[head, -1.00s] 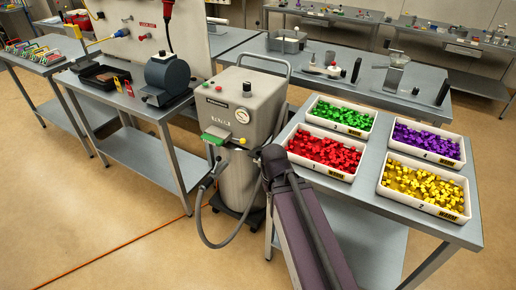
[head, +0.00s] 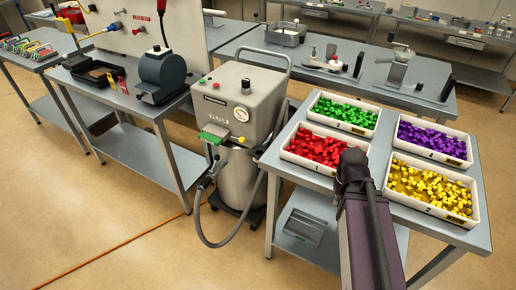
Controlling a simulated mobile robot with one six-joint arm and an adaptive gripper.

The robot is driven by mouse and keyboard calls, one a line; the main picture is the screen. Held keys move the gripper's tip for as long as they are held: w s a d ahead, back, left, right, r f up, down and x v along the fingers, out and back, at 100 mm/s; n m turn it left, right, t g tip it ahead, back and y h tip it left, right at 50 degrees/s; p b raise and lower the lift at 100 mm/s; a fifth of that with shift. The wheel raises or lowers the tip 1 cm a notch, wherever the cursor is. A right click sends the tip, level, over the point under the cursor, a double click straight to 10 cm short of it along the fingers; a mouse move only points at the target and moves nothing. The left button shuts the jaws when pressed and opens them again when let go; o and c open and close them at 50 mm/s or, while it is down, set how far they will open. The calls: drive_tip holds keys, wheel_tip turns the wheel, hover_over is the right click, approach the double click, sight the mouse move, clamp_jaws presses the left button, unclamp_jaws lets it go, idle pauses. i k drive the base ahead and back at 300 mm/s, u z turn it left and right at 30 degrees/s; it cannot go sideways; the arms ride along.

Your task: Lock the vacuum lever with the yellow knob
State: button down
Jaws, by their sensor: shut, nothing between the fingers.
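The grey vacuum unit (head: 262,100) stands upright on the floor at the middle, with a round gauge and a dark hose. A small yellow knob (head: 242,140) shows on its front, under the gauge. A green part (head: 213,134) sticks out to its left. The knob is too small to tell how its lever is set. My arm rises from the bottom right, and its dark joint stands before the red bin. My gripper is not in view, so its place relative to the knob cannot be told.
A table (head: 283,185) at the right holds bins of red (head: 320,148), green (head: 345,112), purple (head: 432,137) and yellow pieces (head: 430,187). A bench (head: 130,103) with a dark blue machine (head: 163,74) stands left. An orange cable (head: 120,244) crosses the open floor.

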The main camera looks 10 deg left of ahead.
sight(242, 140)
drive_tip(key=z, duration=0.2)
drive_tip(key=k, duration=1.3)
drive_tip(key=u, duration=0.7)
drive_tip(key=i, duration=1)
